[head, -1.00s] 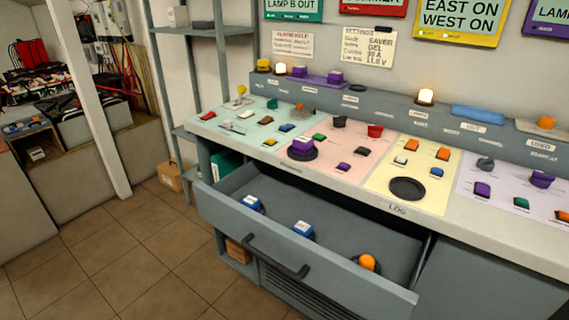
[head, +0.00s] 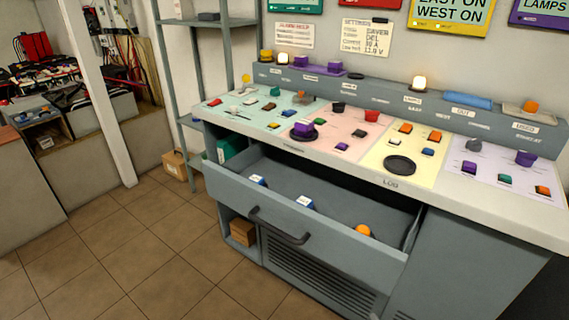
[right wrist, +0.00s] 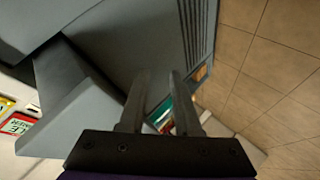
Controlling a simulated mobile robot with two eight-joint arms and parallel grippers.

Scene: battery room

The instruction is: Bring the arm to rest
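My right gripper (right wrist: 161,88) shows in the right wrist view with its two fingers apart and nothing between them. It hangs in front of the grey cabinet, with the open drawer (right wrist: 85,110) at the left of that view; I cannot tell the distance. Neither gripper shows in the head view, and my left gripper is not seen at all. In the head view the drawer (head: 275,222) stands pulled out under the control console. It holds two blue-and-white items (head: 306,203) and a round orange item (head: 364,230).
The console top (head: 330,135) carries coloured panels with buttons and knobs. A grey shelf rack (head: 172,75) stands at its left, with a cardboard box (head: 176,165) on the floor. The tiled floor (head: 130,245) in front is clear.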

